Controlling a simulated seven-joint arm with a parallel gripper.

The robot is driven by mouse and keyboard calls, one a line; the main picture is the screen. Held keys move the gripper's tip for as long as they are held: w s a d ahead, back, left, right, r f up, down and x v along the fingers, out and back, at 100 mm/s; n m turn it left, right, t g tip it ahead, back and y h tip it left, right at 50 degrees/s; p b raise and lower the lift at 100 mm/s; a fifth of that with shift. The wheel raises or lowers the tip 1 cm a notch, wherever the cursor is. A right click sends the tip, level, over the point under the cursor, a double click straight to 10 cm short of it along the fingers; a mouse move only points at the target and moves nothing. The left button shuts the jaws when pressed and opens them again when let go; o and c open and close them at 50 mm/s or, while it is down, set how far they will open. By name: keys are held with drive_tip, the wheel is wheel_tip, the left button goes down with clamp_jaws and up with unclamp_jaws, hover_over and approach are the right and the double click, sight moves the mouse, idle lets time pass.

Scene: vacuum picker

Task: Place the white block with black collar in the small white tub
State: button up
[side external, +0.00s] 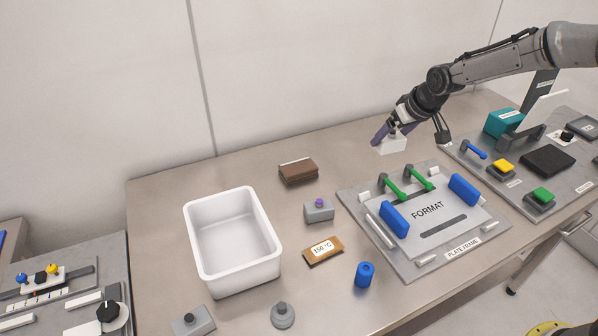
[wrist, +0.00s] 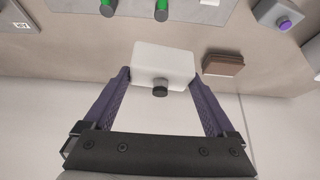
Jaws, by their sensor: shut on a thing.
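The white block with black collar (wrist: 165,65) is held between the two purple fingers of my gripper (wrist: 160,92) in the wrist view. Its dark round collar (wrist: 160,91) faces the camera. In the side external view my gripper (side external: 388,138) holds the white block (side external: 391,146) in the air, behind the plate frame. The small white tub (side external: 196,252) stands on the table to the left, well apart from the block. Its inside looks empty. The tub is not in the wrist view.
Between gripper and tub lie a brown block (side external: 298,172), a grey block with purple knob (side external: 319,210) and an orange-brown labelled piece (side external: 323,251). The plate frame (side external: 408,268) has green and blue handles. A blue cylinder (side external: 365,275) stands in front.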

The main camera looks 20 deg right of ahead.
drive_tip(key=shift+s+a+n, duration=0.1)
drive_tip(key=shift+n, duration=0.3)
drive_tip(key=shift+s+a+f+y, duration=0.1)
drive_tip(key=shift+a+y, duration=0.15)
drive_tip(key=shift+y, duration=0.05)
drive_tip(key=s+a+n+g+y, duration=0.1)
drive_tip(key=s+a+n, duration=0.3)
drive_tip(key=a, duration=0.7)
drive_tip(key=s+a+n+g+y, duration=0.15)
drive_tip(key=s+a, duration=0.35)
drive_tip(key=a, duration=0.6)
drive_tip(key=s+a+n+y, duration=0.2)
drive_tip(key=s+a+n, duration=0.25)
drive_tip(key=a, duration=0.65)
approach(224, 249)
drive_tip(key=shift+w+a, duration=0.25)
drive_tip(key=shift+a, duration=0.6)
drive_tip(key=shift+w+a+f, duration=0.25)
drive_tip(key=shift+w+f, duration=0.15)
drive_tip(key=shift+f, duration=1.55)
